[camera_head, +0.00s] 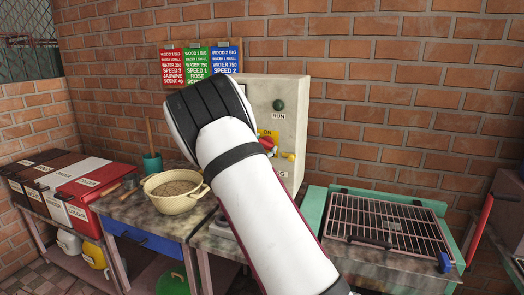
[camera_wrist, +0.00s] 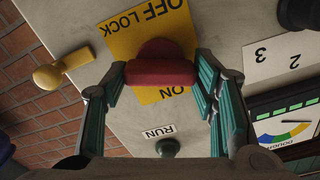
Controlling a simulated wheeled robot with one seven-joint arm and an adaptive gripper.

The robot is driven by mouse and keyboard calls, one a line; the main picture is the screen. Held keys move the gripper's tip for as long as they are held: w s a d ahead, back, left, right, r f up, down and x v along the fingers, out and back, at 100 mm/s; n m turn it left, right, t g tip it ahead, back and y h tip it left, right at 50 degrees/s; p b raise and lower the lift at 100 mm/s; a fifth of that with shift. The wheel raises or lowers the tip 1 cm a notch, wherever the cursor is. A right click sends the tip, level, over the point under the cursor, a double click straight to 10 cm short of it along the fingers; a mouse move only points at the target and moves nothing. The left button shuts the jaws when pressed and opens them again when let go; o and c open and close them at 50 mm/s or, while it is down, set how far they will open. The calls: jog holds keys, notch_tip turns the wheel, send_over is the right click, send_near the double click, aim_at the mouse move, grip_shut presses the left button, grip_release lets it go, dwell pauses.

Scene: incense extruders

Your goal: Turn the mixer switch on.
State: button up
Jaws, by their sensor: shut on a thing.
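The mixer switch is a red rotary handle (camera_wrist: 160,68) on a yellow plate (camera_wrist: 116,32) marked ON and OFF LOCK. In the upside-down wrist view the handle lies crosswise between these words. I cannot tell which word it points to. My gripper (camera_wrist: 162,72) has a teal-lined finger on each end of the handle and is shut on it. In the head view a bit of the red handle (camera_head: 267,143) shows past my arm, which hides my gripper. The plate is on a pale control box (camera_head: 293,130). A dark green RUN lamp (camera_head: 279,105) is above it.
A yellow lever (camera_wrist: 62,70) sticks out of the box beside the plate. A beige bowl of brown material (camera_head: 176,192) stands on the worktop left of my arm. A green-framed grill rack (camera_head: 390,226) stands to the right. Brick wall is behind.

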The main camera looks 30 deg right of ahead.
jog(key=m+b, duration=0.7)
jog(key=b, duration=0.1)
jog(key=m+b, duration=0.6)
jog(key=b, duration=0.3)
jog(key=shift+f+m, duration=0.2)
jog(key=shift+m, duration=0.2)
jog(key=o, duration=1.2)
jog(key=shift+c, duration=0.2)
jog(key=shift+r, duration=0.1)
jog(key=v, duration=1.2)
